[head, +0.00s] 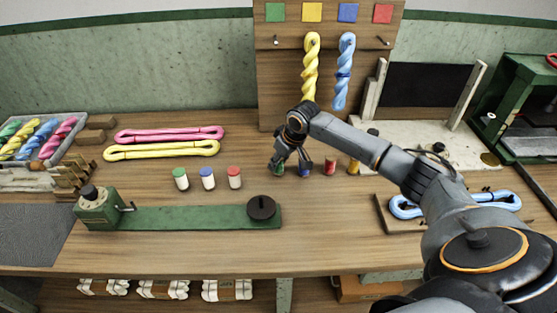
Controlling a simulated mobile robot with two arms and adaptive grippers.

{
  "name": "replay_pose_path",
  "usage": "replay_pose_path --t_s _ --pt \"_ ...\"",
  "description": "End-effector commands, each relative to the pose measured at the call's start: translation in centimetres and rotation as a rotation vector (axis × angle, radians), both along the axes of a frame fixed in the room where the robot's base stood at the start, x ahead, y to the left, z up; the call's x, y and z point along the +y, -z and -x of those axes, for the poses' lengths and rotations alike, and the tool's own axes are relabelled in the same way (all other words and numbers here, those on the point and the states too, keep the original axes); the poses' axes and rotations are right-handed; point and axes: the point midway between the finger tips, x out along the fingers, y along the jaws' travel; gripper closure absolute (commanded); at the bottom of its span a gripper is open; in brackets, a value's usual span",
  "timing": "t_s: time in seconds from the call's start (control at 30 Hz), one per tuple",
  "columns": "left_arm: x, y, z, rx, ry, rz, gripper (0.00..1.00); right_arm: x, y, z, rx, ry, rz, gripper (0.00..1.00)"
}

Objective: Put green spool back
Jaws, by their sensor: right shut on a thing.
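A green spool (279,170) is at the left end of a short row on the wooden table, mostly hidden by my right gripper (287,163). My right gripper points down and is shut on the green spool, at about table height. Whether the spool touches the table cannot be told. A blue spool (304,170) stands close to its right, partly covered by the gripper. A red spool (330,167) and a yellow spool (353,166) stand farther right, upright. My left gripper is not in view.
White jars with green (181,179), blue (207,179) and red (234,178) tops stand left, behind a green-based device (190,218). Yellow (311,65) and blue (345,75) skeins hang on the pegboard. A blue skein (480,200) lies right. The front middle is clear.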

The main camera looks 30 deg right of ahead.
Motion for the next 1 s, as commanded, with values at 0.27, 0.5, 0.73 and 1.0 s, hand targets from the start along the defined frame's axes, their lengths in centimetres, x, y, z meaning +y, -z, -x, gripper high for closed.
replay_pose_path --t_s 0.27,0.5,0.73,1.0 --pt "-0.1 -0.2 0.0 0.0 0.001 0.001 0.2 0.0 0.6 -0.1 -0.003 0.0 -0.001 0.99" --pt "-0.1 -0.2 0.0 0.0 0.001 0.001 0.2 0.0 0.8 0.0 -0.003 0.0 -0.001 0.45" --pt "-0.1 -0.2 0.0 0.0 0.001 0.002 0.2 0.0 0.7 0.0 -0.002 0.0 0.0 0.45" --pt "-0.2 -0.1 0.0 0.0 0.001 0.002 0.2 -0.2 -1.1 0.6 -0.005 -0.001 0.0 0.45"
